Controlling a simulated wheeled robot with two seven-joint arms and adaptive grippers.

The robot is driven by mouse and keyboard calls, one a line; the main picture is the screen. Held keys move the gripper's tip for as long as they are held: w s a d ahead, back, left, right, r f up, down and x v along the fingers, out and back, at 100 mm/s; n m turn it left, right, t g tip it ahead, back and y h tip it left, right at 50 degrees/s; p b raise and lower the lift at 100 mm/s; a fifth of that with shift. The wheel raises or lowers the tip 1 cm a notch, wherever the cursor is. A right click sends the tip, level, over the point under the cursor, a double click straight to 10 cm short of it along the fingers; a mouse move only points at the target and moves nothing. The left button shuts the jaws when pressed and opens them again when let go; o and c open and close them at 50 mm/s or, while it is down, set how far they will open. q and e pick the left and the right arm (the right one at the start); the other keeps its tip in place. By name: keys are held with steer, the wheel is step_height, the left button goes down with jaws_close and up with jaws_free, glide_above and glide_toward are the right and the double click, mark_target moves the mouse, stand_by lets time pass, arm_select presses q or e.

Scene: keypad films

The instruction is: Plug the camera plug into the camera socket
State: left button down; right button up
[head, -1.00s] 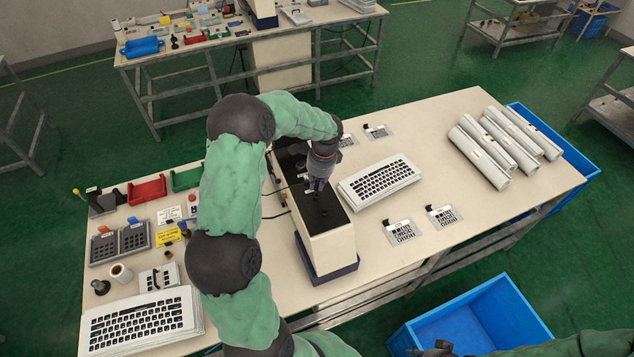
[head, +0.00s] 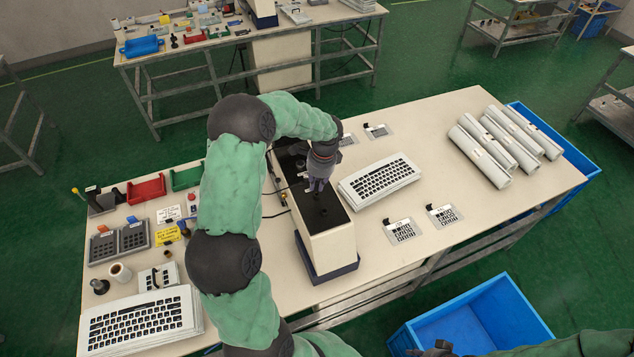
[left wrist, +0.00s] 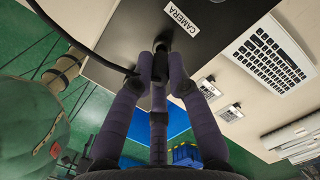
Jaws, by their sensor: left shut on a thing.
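My left gripper (head: 318,185) is over the black top of the beige box (head: 328,245) on the table. In the left wrist view its fingers (left wrist: 160,66) are shut on the dark camera plug (left wrist: 160,70), with a black cable (left wrist: 85,55) running off to the left. A white CAMERA label (left wrist: 181,17) lies on the black top just beyond the fingertips. A dark round shape (left wrist: 164,31) beside the label may be the camera socket; I cannot tell whether the plug touches it. My right gripper (head: 436,349) shows only partly at the bottom edge.
A white keyboard (head: 380,181) and printed cards (head: 403,231) lie right of the box, with white rolls (head: 497,150) farther right. Left are a red bin (head: 147,189), keypads (head: 120,241) and another keyboard (head: 140,322). A blue crate (head: 470,318) stands below the front edge.

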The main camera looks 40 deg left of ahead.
arm_select(q)
steer(key=shift+f+b, duration=0.65)
steer(key=shift+f, duration=0.4)
steer(key=c, duration=1.1)
jaws_free()
steer(key=r, duration=0.4)
steer(key=d+r, duration=0.1)
steer(key=r, duration=0.7)
steer(key=shift+w+d, duration=0.15)
steer(key=shift+w, duration=0.2)
steer(key=shift+f, duration=0.1)
